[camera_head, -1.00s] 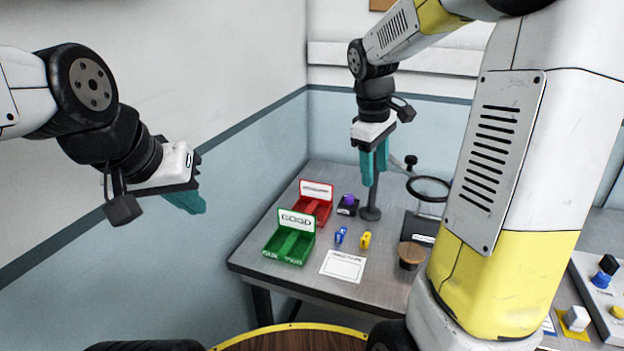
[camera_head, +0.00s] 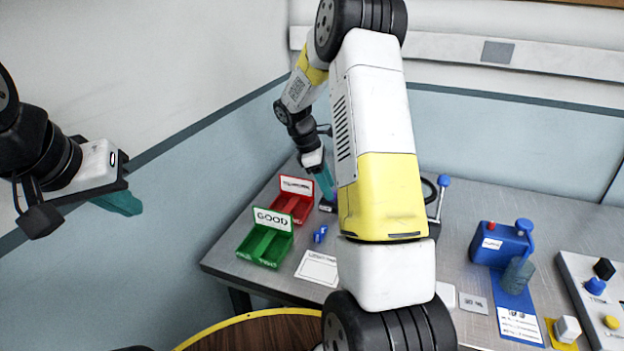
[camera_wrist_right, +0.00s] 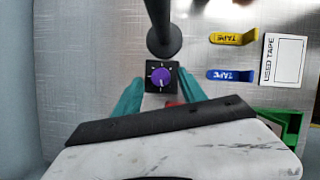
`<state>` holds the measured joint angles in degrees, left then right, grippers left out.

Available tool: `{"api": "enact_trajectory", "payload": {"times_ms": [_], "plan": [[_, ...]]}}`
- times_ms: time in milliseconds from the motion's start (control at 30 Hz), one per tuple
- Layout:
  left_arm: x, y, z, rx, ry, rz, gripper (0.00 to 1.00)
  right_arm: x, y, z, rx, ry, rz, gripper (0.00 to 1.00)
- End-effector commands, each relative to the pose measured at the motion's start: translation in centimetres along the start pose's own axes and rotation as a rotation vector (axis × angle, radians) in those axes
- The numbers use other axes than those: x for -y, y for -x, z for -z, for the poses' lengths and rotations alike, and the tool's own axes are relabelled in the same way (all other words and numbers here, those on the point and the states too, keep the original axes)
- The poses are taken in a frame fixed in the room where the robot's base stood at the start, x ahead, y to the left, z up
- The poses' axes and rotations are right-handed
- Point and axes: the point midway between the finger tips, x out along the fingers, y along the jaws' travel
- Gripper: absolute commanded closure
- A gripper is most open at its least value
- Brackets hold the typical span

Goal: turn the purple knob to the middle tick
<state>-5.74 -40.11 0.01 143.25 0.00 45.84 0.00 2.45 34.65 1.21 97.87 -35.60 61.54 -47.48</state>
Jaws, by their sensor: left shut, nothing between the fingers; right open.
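The purple knob (camera_wrist_right: 161,77) sits on a small black square base (camera_wrist_right: 153,87) with light tick marks, seen in the right wrist view. Its pointer is too small to read surely. In the head view the base (camera_head: 327,207) shows only partly, below my right fingers, and the knob is hidden. My right gripper (camera_wrist_right: 160,95) is open, with one teal finger on each side of the knob's base; I cannot tell whether they touch it. It also shows in the head view (camera_head: 325,184). My left gripper (camera_head: 122,203) is shut and empty, in the air at the left, far from the knob.
A dark post (camera_wrist_right: 163,38) stands close beside the knob. Red (camera_head: 291,203) and green (camera_head: 266,242) bins stand to the left in the head view. Blue tape (camera_wrist_right: 231,74) and yellow tape (camera_wrist_right: 234,37) lie nearby. A blue device (camera_head: 497,245) stands at right.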

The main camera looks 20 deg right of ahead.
Motion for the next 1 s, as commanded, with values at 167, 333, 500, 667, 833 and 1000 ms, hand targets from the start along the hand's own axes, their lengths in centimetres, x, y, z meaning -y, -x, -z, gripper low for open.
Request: {"api": "enact_trajectory", "payload": {"times_ms": [167,333,500,667,833,1000], "plan": [[0.00,0.00,0.00,0.000,0.000,0.000,1.00,0.03,-1.34,-0.01,0.000,0.000,0.000,0.51],[0.00,0.00,0.00,0.000,0.000,0.000,1.00,0.01,-1.49,0.00,-0.001,-0.001,-0.001,0.51],[0.00,0.00,0.00,0.000,0.000,0.000,1.00,0.01,-1.47,0.00,-0.001,-0.001,-0.001,0.65],[0.00,0.00,0.00,0.000,0.000,0.000,1.00,0.01,-1.45,0.00,-0.001,-0.001,-0.001,0.96],[0.00,0.00,0.00,0.000,0.000,0.000,1.00,0.01,-1.44,0.00,-0.001,-0.002,-0.001,1.00],[0.00,0.00,0.00,0.000,0.000,0.000,1.00,-0.01,-1.45,0.01,-0.001,-0.024,0.009,1.00]]}}
